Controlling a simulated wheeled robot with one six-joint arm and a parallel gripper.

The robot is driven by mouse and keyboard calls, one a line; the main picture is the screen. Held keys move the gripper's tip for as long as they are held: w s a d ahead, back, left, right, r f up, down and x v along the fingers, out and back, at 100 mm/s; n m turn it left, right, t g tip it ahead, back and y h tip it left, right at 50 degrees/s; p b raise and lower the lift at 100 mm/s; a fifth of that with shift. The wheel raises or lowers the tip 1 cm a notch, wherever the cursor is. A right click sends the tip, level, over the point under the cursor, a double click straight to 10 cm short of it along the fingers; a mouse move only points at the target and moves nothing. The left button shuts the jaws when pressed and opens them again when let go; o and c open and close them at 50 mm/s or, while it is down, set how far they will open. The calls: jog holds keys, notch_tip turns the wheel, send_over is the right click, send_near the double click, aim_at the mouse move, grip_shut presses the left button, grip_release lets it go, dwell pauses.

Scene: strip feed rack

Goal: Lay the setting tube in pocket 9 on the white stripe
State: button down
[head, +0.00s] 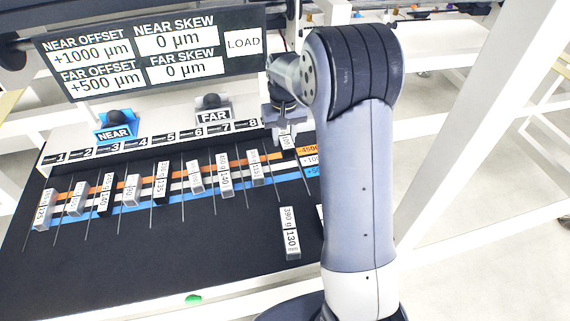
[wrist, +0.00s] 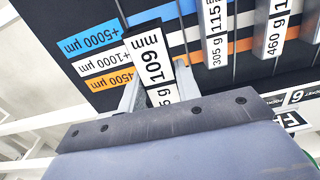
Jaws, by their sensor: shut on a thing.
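The gripper is over pocket 9, the rightmost lane, beside the stripe legend (wrist: 98,62). In the wrist view the tube's dark end points toward the blue stripe, and its body covers part of the stripes. I cannot tell whether it touches the bed. The white stripe (wrist: 175,38) runs between the blue and orange stripes. The lower part of the tube is hidden by my gripper.
Several tubes lie in pockets 1 to 8, such as one in pocket 1 (head: 43,210). A 130 mm tube (head: 290,232) lies on the black front area. The board (head: 150,50) reads near offset +1000, far +500, both skews 0, LOAD. Thin dividers separate the lanes.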

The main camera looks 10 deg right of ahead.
aim_at(284, 135)
jog(key=shift+f+p, duration=0.5)
jog(key=shift+f, duration=4.15)
jog(key=c, duration=1)
grip_release()
jog(key=shift+c, duration=0.2)
jog(key=shift+r, duration=0.1)
notch_tip(284, 135, up, 12)
jog(key=shift+r+b, duration=0.1)
jog(key=shift+b, duration=0.35)
